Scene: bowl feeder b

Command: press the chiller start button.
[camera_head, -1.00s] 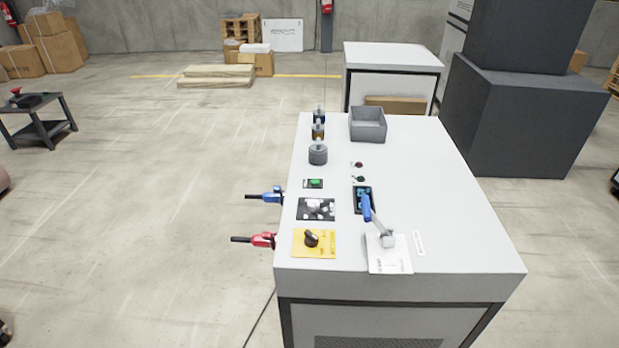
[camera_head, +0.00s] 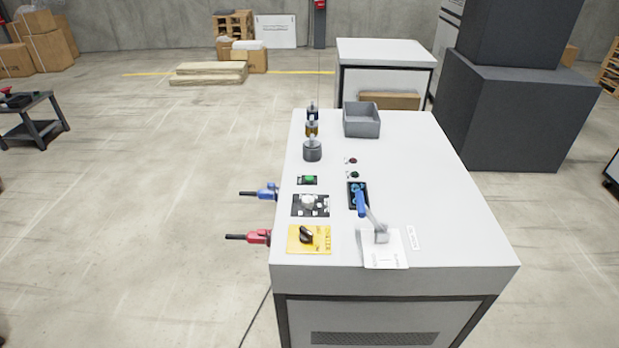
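A white-topped machine cabinet (camera_head: 430,210) stands in the middle of the camera_head view. On its top, a green push button (camera_head: 309,179) sits on a small dark plate left of centre. I cannot read any label by it, so I cannot tell whether it is the chiller start button. A small green button or lamp (camera_head: 354,175) and a small red one (camera_head: 351,161) sit farther right. Neither of my grippers shows in this view.
A yellow plate with a black rotary knob (camera_head: 306,235), a blue-handled lever (camera_head: 362,205), a grey cylinder (camera_head: 312,152) and a grey bin (camera_head: 362,120) stand on the top. Blue (camera_head: 266,191) and red (camera_head: 258,237) connectors stick out left.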

